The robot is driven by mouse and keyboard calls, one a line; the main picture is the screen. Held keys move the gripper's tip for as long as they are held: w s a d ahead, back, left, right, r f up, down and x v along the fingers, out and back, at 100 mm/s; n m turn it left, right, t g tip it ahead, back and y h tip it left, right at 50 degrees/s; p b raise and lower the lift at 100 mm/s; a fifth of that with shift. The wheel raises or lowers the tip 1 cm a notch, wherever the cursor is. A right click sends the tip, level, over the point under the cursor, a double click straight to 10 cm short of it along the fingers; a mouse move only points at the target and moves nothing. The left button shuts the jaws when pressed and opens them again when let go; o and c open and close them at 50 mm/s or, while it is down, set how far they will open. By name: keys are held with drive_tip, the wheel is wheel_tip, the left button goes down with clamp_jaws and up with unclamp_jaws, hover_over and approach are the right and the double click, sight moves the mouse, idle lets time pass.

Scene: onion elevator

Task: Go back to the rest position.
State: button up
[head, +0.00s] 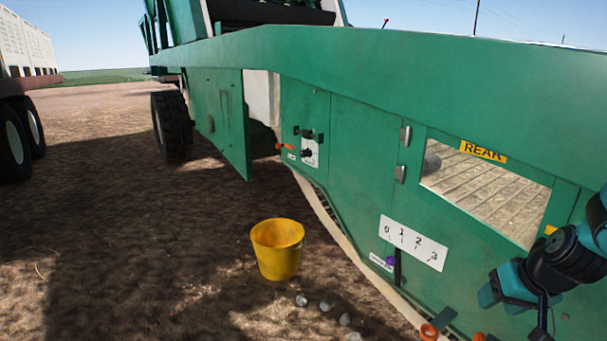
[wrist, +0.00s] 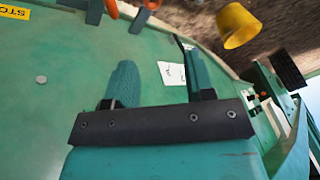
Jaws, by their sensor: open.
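My gripper (wrist: 158,85) is open and empty in the wrist view, its two teal fingers set wide apart in front of the green machine panel. In the head view my arm shows at the right edge, close to the machine's side, and the fingertips there are hard to make out. The green machine (head: 355,140) fills the right half of the head view. A white scale plate (head: 412,242) marked 0 to 3 is on its side, with a purple-ended lever (head: 392,264) at the scale. The plate also shows between my fingers in the wrist view (wrist: 172,73).
A yellow bucket (head: 278,250) stands on the dirt beside the machine, with several pale onions (head: 325,305) near it. An open panel door (head: 230,120) juts out farther back. Orange handles (head: 429,331) stick out low at front. The ground at left is clear up to a trailer (head: 25,90).

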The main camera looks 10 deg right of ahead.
drive_tip(key=w+a+r+n+y, duration=0.1)
drive_tip(key=a+r+n, duration=0.15)
drive_tip(key=a, duration=0.35)
drive_tip(key=w+a+r+n+y, duration=0.1)
drive_tip(key=w+a+r+n, duration=0.1)
drive_tip(key=a+r, duration=0.35)
drive_tip(key=s+a+r+n+g+y, duration=0.1)
drive_tip(key=s+a+r+n+g, duration=0.25)
drive_tip(key=s+a, duration=0.5)
drive_tip(key=s+a+r+n+g, duration=0.2)
drive_tip(key=s+a+r+n, duration=0.3)
drive_tip(key=a, duration=0.7)
wheel_tip(320, 180, up, 33)
drive_tip(key=m+p, duration=0.1)
drive_tip(key=p, duration=3.2)
drive_tip(key=shift+s+f, duration=0.2)
drive_tip(key=shift+s, duration=0.25)
drive_tip(key=shift+d+t, duration=0.1)
drive_tip(key=shift+t, duration=0.15)
